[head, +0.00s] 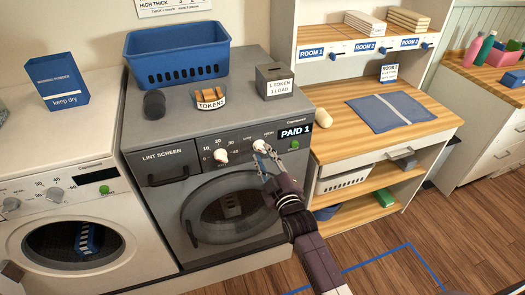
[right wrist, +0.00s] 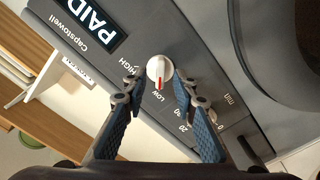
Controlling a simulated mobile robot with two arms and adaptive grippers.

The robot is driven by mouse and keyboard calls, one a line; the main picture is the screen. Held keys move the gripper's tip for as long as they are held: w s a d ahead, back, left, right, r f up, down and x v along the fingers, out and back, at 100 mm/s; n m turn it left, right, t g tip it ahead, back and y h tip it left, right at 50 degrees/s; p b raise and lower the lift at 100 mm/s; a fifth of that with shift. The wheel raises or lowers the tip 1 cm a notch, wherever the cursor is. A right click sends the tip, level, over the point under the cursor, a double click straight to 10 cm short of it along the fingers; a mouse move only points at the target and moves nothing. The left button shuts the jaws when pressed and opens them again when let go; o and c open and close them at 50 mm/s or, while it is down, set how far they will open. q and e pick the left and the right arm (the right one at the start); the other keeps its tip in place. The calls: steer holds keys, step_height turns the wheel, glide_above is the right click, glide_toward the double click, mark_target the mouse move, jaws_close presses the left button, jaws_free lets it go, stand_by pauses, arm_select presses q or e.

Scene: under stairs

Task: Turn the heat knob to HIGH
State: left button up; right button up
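The heat knob (head: 261,146) is a round white dial on the grey dryer's control panel (head: 240,143). In the right wrist view the knob (right wrist: 160,71) has a red mark that points toward the word LOW; the word HIGH is on its other side. My right gripper (head: 265,172) is just in front of the knob. In the right wrist view the right gripper (right wrist: 156,88) is open, with a blue-padded finger on each side of the knob. Gaps show between the fingertips and the knob, so it is not gripped.
A second white knob (head: 220,156) with a number scale sits left of the heat knob. A blue basket (head: 177,55), token tray (head: 210,98) and token box (head: 274,82) stand on top.

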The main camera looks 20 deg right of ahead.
steer(key=shift+w, duration=0.8)
arm_select(q)
steer(key=shift+s+a+r, duration=0.15)
steer(key=shift+s+a, duration=0.4)
steer(key=shift+s, duration=0.15)
arm_select(e)
steer(key=shift+c, duration=0.2)
jaws_close()
arm_select(q)
steer(key=shift+w+d, duration=0.1)
steer(key=shift+d, duration=0.3)
steer(key=shift+w, duration=0.1)
